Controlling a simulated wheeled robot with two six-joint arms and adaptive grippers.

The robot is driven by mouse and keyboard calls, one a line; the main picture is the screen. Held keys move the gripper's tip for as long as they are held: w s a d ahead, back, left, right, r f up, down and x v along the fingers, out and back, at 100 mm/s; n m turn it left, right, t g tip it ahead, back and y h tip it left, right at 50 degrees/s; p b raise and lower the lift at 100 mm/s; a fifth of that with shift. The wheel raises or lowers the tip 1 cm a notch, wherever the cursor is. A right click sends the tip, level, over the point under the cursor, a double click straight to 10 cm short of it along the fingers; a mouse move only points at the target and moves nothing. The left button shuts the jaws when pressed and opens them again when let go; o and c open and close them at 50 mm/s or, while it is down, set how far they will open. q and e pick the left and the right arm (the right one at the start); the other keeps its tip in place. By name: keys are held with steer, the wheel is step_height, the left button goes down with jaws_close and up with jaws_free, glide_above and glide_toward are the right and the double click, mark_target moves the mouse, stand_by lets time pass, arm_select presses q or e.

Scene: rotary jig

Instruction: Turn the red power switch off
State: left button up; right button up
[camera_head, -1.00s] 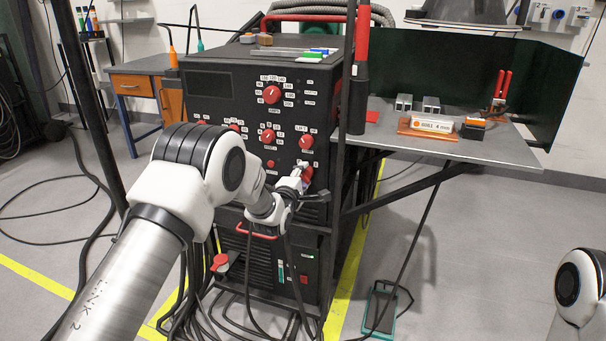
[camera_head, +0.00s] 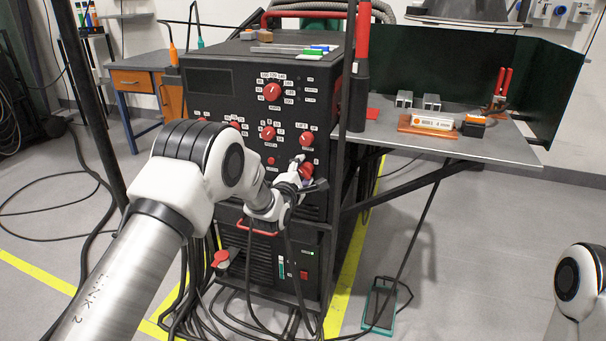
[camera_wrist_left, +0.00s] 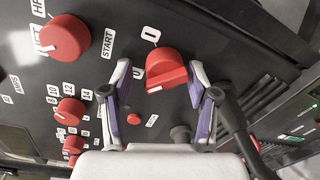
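The red power switch (camera_head: 306,170) is a rotary knob low on the right of the black machine's front panel. In the left wrist view the red knob (camera_wrist_left: 166,68) has a white mark at its lower left edge and white labels beside it. My left gripper (camera_head: 303,174) is at the knob. In the wrist view its purple-padded fingers (camera_wrist_left: 160,85) are spread, one on each side of the knob, with a visible gap at the left finger and a smaller one at the right. In the head view the gripper partly hides the knob. My right gripper is out of view.
Other red knobs (camera_head: 272,91) and a LIFT knob (camera_head: 306,139) sit close by on the panel. A dark post (camera_head: 352,110) stands right of it. A grey side table (camera_head: 480,148) holds several small parts. Cables lie on the floor (camera_head: 235,315).

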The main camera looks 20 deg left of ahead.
arm_select(q)
steer(key=shift+f, duration=0.1)
steer(key=shift+s, duration=0.2)
steer(key=s, duration=1.1)
steer(key=shift+s+a+r, duration=0.2)
steer(key=shift+s+r, duration=0.15)
